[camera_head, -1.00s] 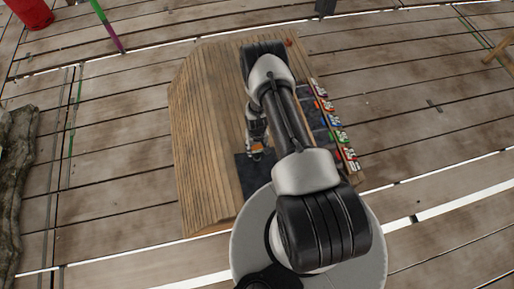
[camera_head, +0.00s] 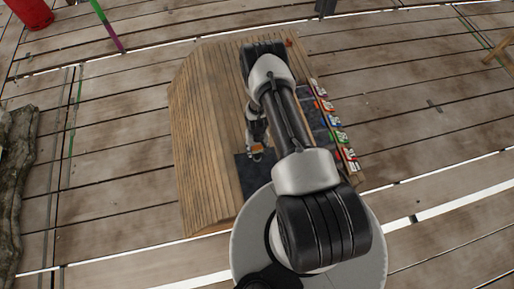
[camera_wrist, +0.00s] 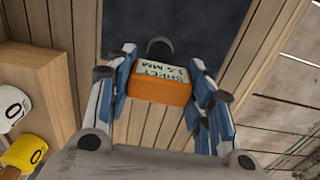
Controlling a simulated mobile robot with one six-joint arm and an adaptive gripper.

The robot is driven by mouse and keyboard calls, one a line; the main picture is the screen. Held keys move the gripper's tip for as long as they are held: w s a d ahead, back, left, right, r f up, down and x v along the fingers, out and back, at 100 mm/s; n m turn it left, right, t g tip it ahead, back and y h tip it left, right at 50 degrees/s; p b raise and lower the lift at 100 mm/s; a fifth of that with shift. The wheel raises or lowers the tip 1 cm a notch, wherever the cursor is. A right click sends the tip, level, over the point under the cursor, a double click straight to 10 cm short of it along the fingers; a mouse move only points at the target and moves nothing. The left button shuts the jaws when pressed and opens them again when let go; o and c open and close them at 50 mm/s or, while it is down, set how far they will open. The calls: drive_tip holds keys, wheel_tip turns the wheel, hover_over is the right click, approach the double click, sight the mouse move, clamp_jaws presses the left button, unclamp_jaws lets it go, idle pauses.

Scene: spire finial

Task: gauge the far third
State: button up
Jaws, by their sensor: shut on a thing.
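My gripper (camera_wrist: 160,95) is shut on an orange block (camera_wrist: 158,92) with a pale label on top, whose print seems to include "1.5 MM". The blue-and-grey fingers stand on either side of the block. In the head view the gripper (camera_head: 256,150) is small and partly hidden by my arm, with a speck of orange at its tip. It is over the wooden slatted structure (camera_head: 205,130), near a dark panel (camera_head: 248,178). In the wrist view a dark panel (camera_wrist: 195,22) lies beyond the block, with wooden slats below it. Which part is the far third I cannot tell.
Several coloured, labelled items (camera_head: 341,137) stand in a row along the structure's right edge. In the wrist view, a white (camera_wrist: 10,108) and a yellow piece (camera_wrist: 24,152) marked "0" sit by a wooden wall at left. A red bucket (camera_head: 30,14) stands far left.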

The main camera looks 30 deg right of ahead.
drive_tip(key=shift+r+p, duration=1.4)
drive_tip(key=shift+r, duration=1)
drive_tip(key=shift+f, duration=0.15)
drive_tip(key=shift+w+f+b, duration=0.1)
drive_tip(key=shift+f+b, duration=1.95)
drive_tip(key=shift+f, duration=0.2)
drive_tip(key=o, duration=1.3)
drive_tip(key=shift+o, duration=0.2)
wheel_tip(320, 180, up, 12)
